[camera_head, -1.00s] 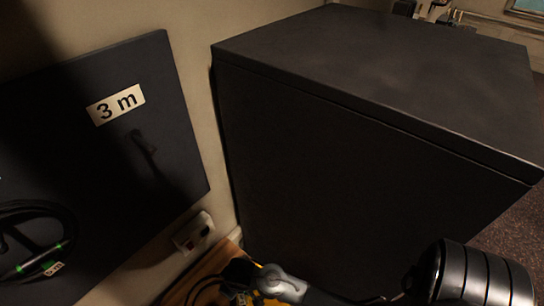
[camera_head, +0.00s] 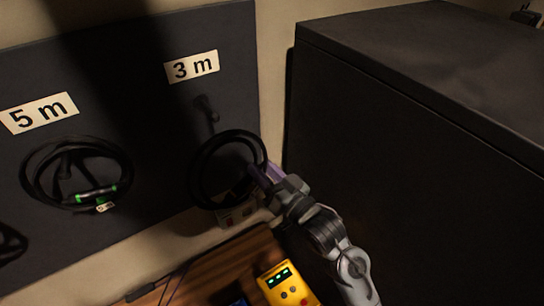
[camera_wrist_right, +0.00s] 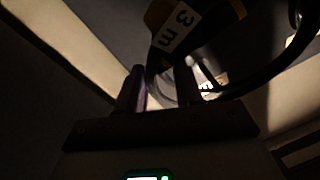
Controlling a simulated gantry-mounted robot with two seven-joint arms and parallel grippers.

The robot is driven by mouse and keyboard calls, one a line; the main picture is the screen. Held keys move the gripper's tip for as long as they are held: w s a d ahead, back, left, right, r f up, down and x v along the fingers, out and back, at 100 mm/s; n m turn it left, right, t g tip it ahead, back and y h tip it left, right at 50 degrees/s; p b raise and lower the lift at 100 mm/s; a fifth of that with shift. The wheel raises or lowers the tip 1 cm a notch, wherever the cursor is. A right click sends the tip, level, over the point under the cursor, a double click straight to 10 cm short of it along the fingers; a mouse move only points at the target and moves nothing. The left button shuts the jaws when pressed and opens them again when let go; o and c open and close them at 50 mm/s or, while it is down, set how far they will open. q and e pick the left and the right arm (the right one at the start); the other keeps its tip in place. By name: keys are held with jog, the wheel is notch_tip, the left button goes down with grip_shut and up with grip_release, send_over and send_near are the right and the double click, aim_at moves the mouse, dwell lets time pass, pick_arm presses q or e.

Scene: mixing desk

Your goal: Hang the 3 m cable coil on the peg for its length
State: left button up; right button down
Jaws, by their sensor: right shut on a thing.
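The black 3 m cable coil (camera_head: 197,172) is held up in front of the dark board, just below the 3 m peg (camera_head: 207,108) and its "3 m" label (camera_head: 191,66). The peg looks bare, and the coil's top edge appears below it. How far the coil is from the board I cannot tell. My right gripper (camera_head: 262,175) is shut on the coil's right side. In the right wrist view, the coil's tag (camera_wrist_right: 178,26) reads "3 m", and the coil curves beyond the fingers (camera_wrist_right: 162,86). My left gripper is not in view.
A coil with a green-marked band (camera_head: 30,172) hangs under the "5 m" label (camera_head: 38,112); another coil shows at the left edge. A large black cabinet (camera_head: 400,150) stands close on the right. A yellow device (camera_head: 287,284) is on the wooden bench (camera_head: 215,270) below.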

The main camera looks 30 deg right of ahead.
aim_at(233, 118)
notch_tip(233, 118, up, 7)
jog(key=s+t, duration=0.2)
jog(key=shift+y, duration=0.4)
jog(key=shift+w+d+b, duration=0.15)
jog(key=shift+w+b, duration=0.35)
jog(key=shift+w, duration=1.05)
jog(key=shift+w+d+b, duration=0.1)
jog(key=shift+w+b, duration=0.4)
jog(key=shift+w, duration=1.05)
jog(key=shift+w+a+f+b, duration=0.1)
jog(key=shift+w+b, duration=0.8)
jog(key=shift+w, duration=2.15)
jog(key=shift+w+f, duration=0.45)
jog(key=shift+w, duration=0.15)
jog(key=shift+w+f, duration=0.1)
jog(key=shift+f, duration=0.25)
jog(key=shift+w+f, duration=0.1)
jog(key=shift+f, duration=0.25)
jog(key=c, duration=0.7)
grip_release()
jog(key=shift+o, duration=0.2)
